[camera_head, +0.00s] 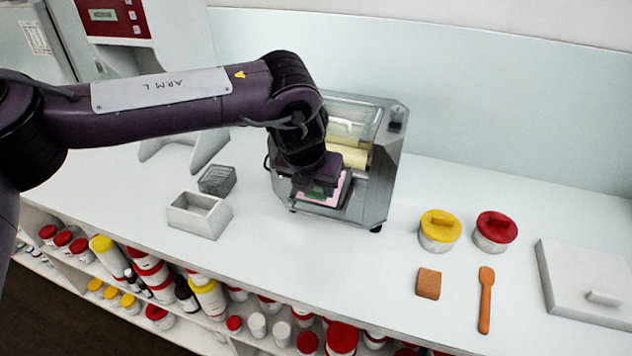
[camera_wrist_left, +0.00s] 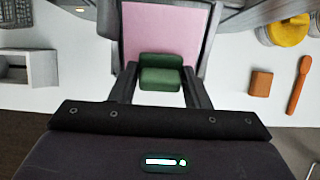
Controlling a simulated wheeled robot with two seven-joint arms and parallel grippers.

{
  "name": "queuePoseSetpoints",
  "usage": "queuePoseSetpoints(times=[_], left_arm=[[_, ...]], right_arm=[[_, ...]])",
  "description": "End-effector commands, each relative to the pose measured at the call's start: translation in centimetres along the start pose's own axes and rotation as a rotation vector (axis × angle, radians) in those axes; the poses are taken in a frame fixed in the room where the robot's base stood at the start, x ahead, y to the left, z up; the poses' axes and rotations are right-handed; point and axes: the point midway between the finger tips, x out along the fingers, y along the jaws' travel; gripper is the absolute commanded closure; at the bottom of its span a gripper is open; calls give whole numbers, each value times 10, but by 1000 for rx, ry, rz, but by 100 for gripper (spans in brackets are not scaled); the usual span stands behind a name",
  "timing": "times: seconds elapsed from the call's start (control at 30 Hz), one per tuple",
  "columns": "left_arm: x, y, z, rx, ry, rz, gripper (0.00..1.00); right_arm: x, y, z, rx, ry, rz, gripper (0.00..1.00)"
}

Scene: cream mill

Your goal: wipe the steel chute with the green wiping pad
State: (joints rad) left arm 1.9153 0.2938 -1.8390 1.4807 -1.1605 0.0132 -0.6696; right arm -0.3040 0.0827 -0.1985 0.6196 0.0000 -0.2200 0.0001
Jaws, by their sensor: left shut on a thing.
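The steel chute (camera_head: 343,192) juts from the front of the mill (camera_head: 382,170), and a pink layer covers its face. In the left wrist view the chute (camera_wrist_left: 165,35) fills the top middle, its pink layer wide and even. My left gripper (camera_head: 318,194) reaches down over the chute's front. It is shut on the green wiping pad (camera_wrist_left: 160,72), which sits between the two fingers at the lower end of the pink area. In the head view the gripper hides most of the pad. I cannot tell whether the pad touches the chute. My right gripper is out of view.
Left of the mill are an open white box (camera_head: 199,214) and a dark wire basket (camera_head: 217,180). To the right are a yellow-lidded jar (camera_head: 439,231), a red-lidded jar (camera_head: 493,232), a brown block (camera_head: 428,284), an orange spatula (camera_head: 486,300) and a white lidded slab (camera_head: 590,285).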

Motion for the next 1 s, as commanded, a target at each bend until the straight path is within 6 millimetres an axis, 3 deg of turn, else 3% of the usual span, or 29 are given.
queuePoseSetpoints(times=[1.0], left_arm=[[9, 0, 2, -1, -1, 0, 76]], right_arm=[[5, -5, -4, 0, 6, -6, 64]])
